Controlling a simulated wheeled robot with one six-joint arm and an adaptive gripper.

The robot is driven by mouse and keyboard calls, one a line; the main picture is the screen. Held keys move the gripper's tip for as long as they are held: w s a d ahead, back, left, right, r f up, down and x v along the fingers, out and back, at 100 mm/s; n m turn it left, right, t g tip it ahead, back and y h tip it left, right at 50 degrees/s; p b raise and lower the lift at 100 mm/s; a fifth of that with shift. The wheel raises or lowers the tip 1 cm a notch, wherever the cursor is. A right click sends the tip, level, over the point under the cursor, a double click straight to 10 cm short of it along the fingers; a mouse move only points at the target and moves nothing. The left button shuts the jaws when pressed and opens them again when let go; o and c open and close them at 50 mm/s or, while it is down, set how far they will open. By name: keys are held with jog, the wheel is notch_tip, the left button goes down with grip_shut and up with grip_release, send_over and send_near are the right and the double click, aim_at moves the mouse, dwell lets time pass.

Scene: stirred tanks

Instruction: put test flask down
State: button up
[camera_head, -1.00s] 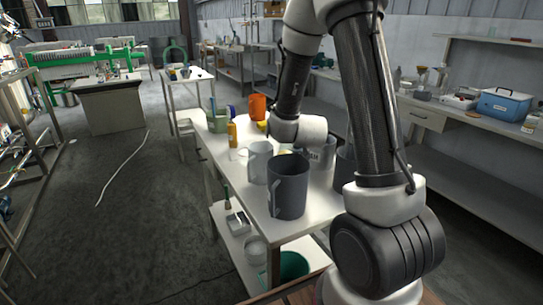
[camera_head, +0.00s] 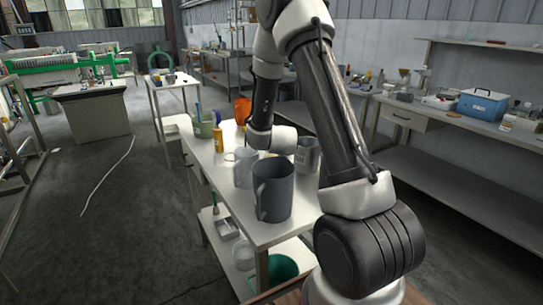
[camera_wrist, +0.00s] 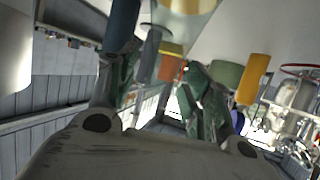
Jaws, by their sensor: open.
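My gripper (camera_wrist: 160,74) shows in the wrist view with its two greenish fingers spread apart. No object is clearly held between them. A clear, yellowish round shape (camera_wrist: 184,6) at the top edge of the wrist view may be the test flask, but I cannot tell. In the head view the gripper is hidden behind my arm's pale wrist, above the white bench (camera_head: 208,168). I cannot make out the flask there.
On the bench stand a dark grey mug (camera_head: 272,190), a pale mug (camera_head: 243,168), a grey mug (camera_head: 307,155), a yellow bottle (camera_head: 218,140), a green mug (camera_head: 204,126) and an orange cup (camera_head: 242,110). A blue box (camera_head: 483,106) sits on the right-hand bench.

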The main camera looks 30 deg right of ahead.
grip_shut()
jog(key=shift+r, duration=0.1)
